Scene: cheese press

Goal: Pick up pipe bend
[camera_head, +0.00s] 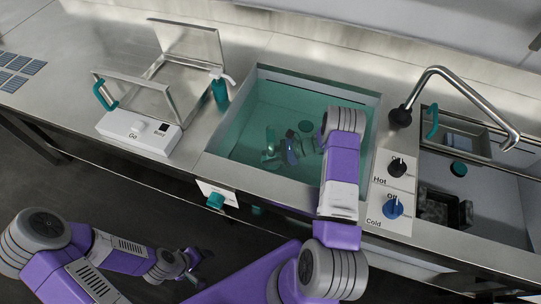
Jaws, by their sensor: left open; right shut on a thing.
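My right arm reaches down into the basin (240,140) of teal liquid, and its gripper (287,150) is low among several small parts there. It is shut on a small part that I take to be the pipe bend; its shape is too small and tinted to make out clearly. An upright cylinder (270,137) and a round piece (305,126) are close by. My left gripper (188,266) is open and empty, low over the dark floor in front of the counter.
A lidded steel box (140,130) with a teal handle stands left of the basin, with a teal bottle (220,92) between. Hot and cold knobs (393,207), a curved tap (470,80) and a second sink (475,200) are to the right. A teal valve (215,201) sticks out in front.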

